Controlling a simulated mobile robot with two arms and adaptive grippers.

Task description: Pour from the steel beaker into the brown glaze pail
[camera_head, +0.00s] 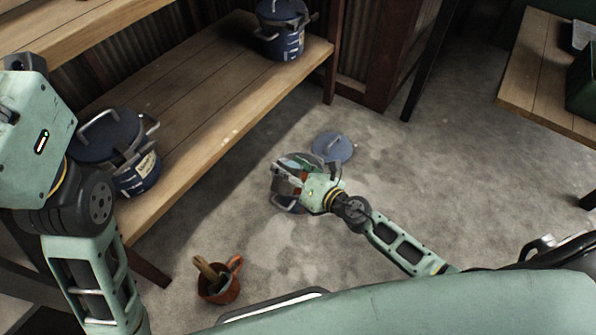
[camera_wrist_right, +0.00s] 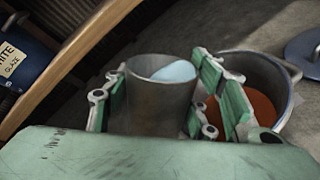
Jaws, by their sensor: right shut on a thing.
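The steel beaker (camera_wrist_right: 150,108) stands between the fingers of my right gripper (camera_wrist_right: 160,95), which is shut on it. It looks roughly upright in the wrist view, with something pale blue-white visible inside. The open pail (camera_wrist_right: 285,75) with orange-brown glaze (camera_wrist_right: 258,106) is just to the right of the beaker in that view. In the head view my right gripper (camera_head: 296,177) is over the pail (camera_head: 284,203) and hides much of it and of the beaker. No pouring stream shows. My left arm is at the left, but its gripper is out of the picture.
A blue lid (camera_head: 333,147) lies on the floor beyond the pail. Lidded blue pails stand on the wooden shelf (camera_head: 215,110), one near (camera_head: 140,172) and one far (camera_head: 285,40). An orange-brown pot (camera_head: 222,290) stands on the floor.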

